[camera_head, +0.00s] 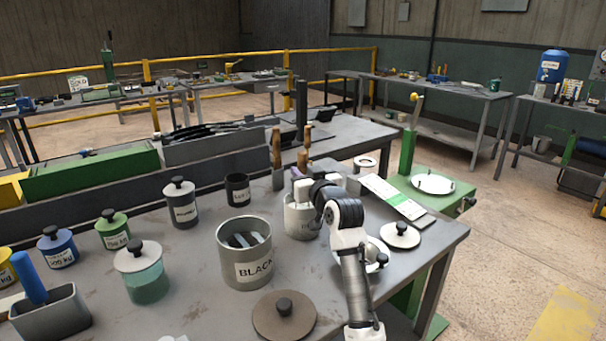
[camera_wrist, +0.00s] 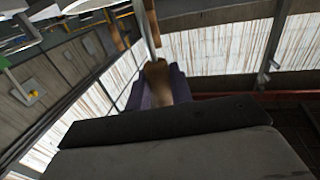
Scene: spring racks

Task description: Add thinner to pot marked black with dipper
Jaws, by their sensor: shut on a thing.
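The open grey pot marked BLACK (camera_head: 255,272) stands at the table's middle with grey metal pieces showing inside. Behind it is a light pot (camera_head: 300,224), partly covered by my arm and with its label unreadable. My gripper (camera_head: 298,187) is above that light pot. It is shut on a wooden-handled tool, which looks like the dipper; its handle (camera_wrist: 157,82) shows between purplish parts in the wrist view. The tool's lower end is hidden, so I cannot tell whether it is inside the light pot.
A brown lid (camera_head: 284,318) lies in front of the black pot. A lidded grey can (camera_head: 181,210), a dark open cup (camera_head: 238,192) and a lidded teal jar (camera_head: 147,283) stand left of it. A white lid (camera_head: 400,236) lies at right. Wooden-handled tools (camera_head: 276,150) stand behind.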

